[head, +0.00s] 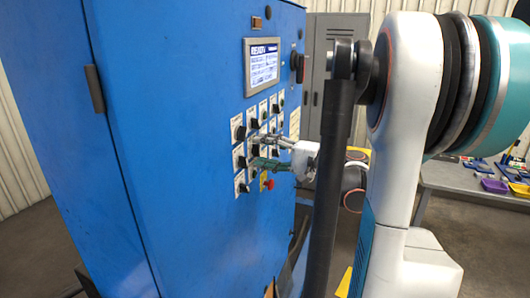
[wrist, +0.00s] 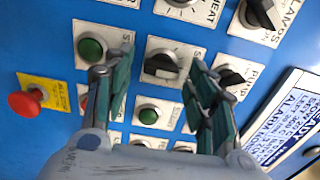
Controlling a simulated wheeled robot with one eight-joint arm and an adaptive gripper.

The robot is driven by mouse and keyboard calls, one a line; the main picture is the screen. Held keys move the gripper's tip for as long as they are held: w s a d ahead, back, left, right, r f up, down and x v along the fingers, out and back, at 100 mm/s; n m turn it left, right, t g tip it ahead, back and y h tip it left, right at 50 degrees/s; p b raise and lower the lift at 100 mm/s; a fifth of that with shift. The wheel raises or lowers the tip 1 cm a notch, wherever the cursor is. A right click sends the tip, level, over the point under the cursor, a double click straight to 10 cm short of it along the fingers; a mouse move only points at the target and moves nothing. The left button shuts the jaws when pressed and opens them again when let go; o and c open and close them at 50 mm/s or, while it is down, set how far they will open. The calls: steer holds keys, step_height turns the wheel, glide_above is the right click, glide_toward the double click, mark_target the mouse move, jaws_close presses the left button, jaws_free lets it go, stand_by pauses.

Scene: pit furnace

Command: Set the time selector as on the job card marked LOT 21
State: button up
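A blue cabinet carries a panel of several black rotary selectors and buttons. In the wrist view a black selector (wrist: 162,67) on a white plate lies between the fingers of my gripper (wrist: 160,62). Its label is mostly hidden or too small to read, so I cannot tell whether it is the time selector. My gripper is open, with a green finger on each side of the knob; contact is not clear. In the head view my gripper (head: 272,153) is at the panel's lower part. I cannot make out a card marked LOT 21.
A red mushroom button (wrist: 25,104) on a yellow plate is left of the fingers. Green buttons (wrist: 91,49) and a PUMP selector (wrist: 230,77) are close by. A lit display (head: 262,62) is above the panel. A bench (head: 470,182) with small bins stands at right.

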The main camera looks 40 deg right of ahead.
steer(key=v, duration=1.2)
steer(key=shift+s+d+f, duration=0.1)
stand_by(0.4)
